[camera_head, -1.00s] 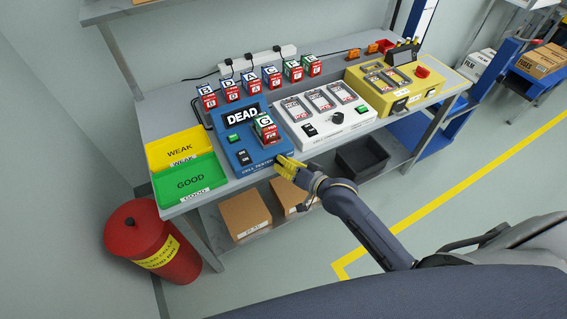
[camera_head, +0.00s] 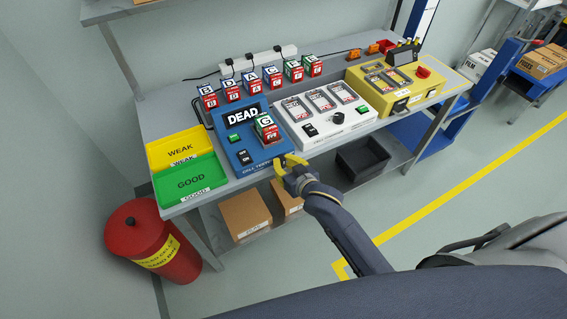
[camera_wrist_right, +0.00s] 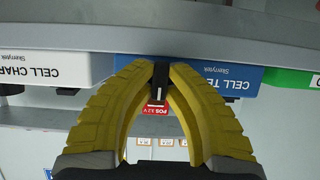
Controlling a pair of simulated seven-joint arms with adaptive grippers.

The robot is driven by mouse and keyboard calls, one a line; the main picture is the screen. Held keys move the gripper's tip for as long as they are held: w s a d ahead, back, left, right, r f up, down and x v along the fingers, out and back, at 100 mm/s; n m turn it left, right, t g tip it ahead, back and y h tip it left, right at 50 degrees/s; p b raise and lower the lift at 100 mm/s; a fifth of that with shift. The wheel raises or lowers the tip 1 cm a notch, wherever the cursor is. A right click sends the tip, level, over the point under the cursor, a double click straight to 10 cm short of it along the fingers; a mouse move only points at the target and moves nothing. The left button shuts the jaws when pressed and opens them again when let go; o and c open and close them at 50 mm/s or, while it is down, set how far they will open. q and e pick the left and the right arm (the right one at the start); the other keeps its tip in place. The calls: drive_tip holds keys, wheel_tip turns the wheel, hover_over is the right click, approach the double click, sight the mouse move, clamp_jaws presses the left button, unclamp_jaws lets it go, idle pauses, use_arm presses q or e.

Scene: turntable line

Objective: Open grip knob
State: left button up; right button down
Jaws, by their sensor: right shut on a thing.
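My right gripper (camera_head: 290,161) is at the front right edge of the blue cell tester (camera_head: 247,168). In the right wrist view its yellow fingers (camera_wrist_right: 160,72) curve together and are shut on a small black knob (camera_wrist_right: 158,88) with a white line. The knob sits by the front of the blue tester (camera_wrist_right: 208,72), whose lettering is upside down there. In the head view the fingers hide this knob. The tester's screen (camera_head: 242,116) reads DEAD, and a cell marked G (camera_head: 266,128) stands in it. My left gripper is not in view.
Green GOOD (camera_head: 188,203) and yellow WEAK (camera_head: 160,152) trays lie left. Several cells line the back. A red bin (camera_head: 150,243) stands on the floor.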

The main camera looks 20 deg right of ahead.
idle(0.4)
drive_tip(key=c, duration=1.6)
unclamp_jaws()
drive_tip(key=shift+c, duration=0.2)
drive_tip(key=v, duration=1.2)
drive_tip(key=shift+a+r, duration=0.1)
